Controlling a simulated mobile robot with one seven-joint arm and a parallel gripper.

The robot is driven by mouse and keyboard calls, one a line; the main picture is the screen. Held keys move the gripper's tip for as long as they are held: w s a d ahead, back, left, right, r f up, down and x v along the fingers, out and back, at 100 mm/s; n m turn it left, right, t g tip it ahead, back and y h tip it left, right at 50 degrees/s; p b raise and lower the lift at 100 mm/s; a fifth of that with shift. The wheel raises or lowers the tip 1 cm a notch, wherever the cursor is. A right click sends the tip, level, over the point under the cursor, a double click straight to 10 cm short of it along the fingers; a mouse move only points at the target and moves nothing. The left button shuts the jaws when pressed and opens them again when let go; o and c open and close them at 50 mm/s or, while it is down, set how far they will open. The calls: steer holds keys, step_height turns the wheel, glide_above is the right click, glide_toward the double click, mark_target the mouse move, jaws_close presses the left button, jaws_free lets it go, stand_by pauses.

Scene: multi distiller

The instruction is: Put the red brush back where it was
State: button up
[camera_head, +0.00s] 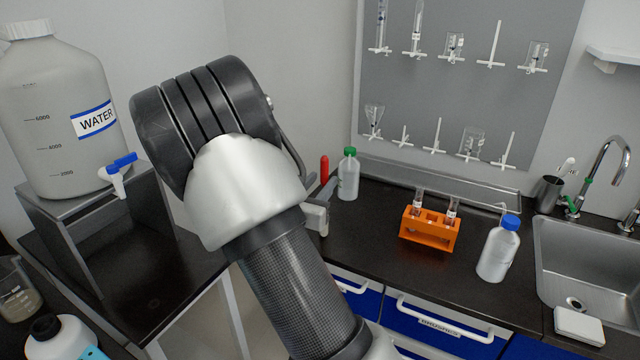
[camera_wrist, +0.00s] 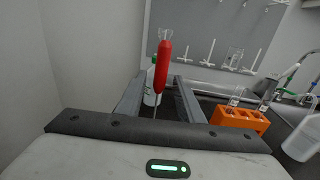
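The red brush shows in the head view as a red upright handle (camera_head: 324,170) just right of my wrist. In the wrist view its red handle (camera_wrist: 162,66) stands upright, with a thin shaft below it running down between my fingers. My gripper (camera_wrist: 160,80) is open, with one finger on each side of the brush and visible gaps beside the handle. In the head view my gripper (camera_head: 322,198) is mostly hidden behind my wrist. The bristle end of the brush is not clearly visible.
A green-capped bottle (camera_head: 348,175) stands close behind the brush. An orange tube rack (camera_head: 430,230) and a blue-capped bottle (camera_head: 498,250) stand on the black counter. A dark cup (camera_head: 549,193) holding utensils stands beside the sink (camera_head: 590,260). A drawer labelled brushes (camera_head: 440,325) is below.

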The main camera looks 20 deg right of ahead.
steer(key=shift+r, duration=0.3)
steer(key=v, duration=1.2)
steer(key=s+d+r+m+g+y, duration=0.1)
steer(key=s+d+m+g+y, duration=0.1)
steer(key=s+d+m+g, duration=0.4)
steer(key=s+d+r+m+g+y, duration=0.1)
steer(key=s+m+g, duration=0.4)
steer(key=s+m, duration=0.65)
steer(key=s+a+r+m+t+y, duration=0.2)
steer(key=a+r+m+y, duration=0.1)
steer(key=a, duration=0.4)
steer(key=s+a+r+m+t+y, duration=0.2)
steer(key=s+a+r+m+y, duration=0.1)
steer(key=a+m+y, duration=0.3)
steer(key=shift+s+a+y+p, duration=0.35)
steer(key=shift+a+y+p, duration=0.05)
steer(key=shift+a+y, duration=0.1)
steer(key=shift+r, duration=0.1)
